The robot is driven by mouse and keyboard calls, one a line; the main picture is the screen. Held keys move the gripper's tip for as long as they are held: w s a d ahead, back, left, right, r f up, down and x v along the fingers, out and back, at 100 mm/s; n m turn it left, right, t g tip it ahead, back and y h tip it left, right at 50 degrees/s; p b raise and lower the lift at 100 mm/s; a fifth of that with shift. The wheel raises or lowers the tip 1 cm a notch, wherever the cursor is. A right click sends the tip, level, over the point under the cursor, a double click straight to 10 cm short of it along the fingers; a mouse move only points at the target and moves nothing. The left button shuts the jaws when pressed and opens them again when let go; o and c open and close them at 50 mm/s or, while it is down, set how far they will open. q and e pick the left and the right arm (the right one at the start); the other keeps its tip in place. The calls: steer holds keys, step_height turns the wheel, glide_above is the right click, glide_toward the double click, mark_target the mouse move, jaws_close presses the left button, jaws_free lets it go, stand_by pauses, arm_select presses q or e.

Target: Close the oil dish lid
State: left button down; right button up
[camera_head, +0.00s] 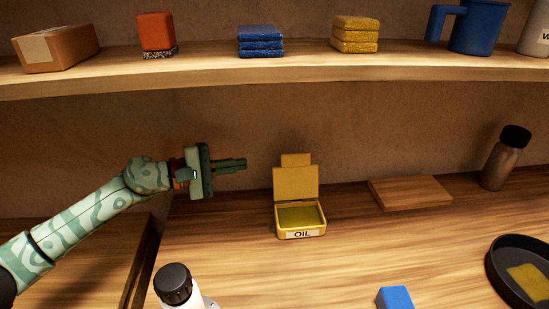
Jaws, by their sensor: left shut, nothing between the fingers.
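The oil dish (301,232) is a small yellow box with an OIL label on its front, standing on the wooden counter in the middle of the head view. Its lid (296,184) stands up open at the back of the dish, with a tab on top. Yellow-green oil shows inside. My left gripper (244,164) is shut and empty. It is in the air to the left of the raised lid, fingers pointing right, apart from it. My right gripper is not in view.
A wooden board (410,193), a brown bottle with black cap (502,162) and a dark pan (515,272) are on the right. A white bottle (178,290) and a blue block (394,298) are at the front. A loaded shelf (300,70) spans above.

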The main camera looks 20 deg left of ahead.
mark_target(296, 177)
arm_select(q)
steer(key=x, duration=0.9)
steer(key=shift+w+d+b, duration=0.25)
steer(key=shift+b, duration=0.05)
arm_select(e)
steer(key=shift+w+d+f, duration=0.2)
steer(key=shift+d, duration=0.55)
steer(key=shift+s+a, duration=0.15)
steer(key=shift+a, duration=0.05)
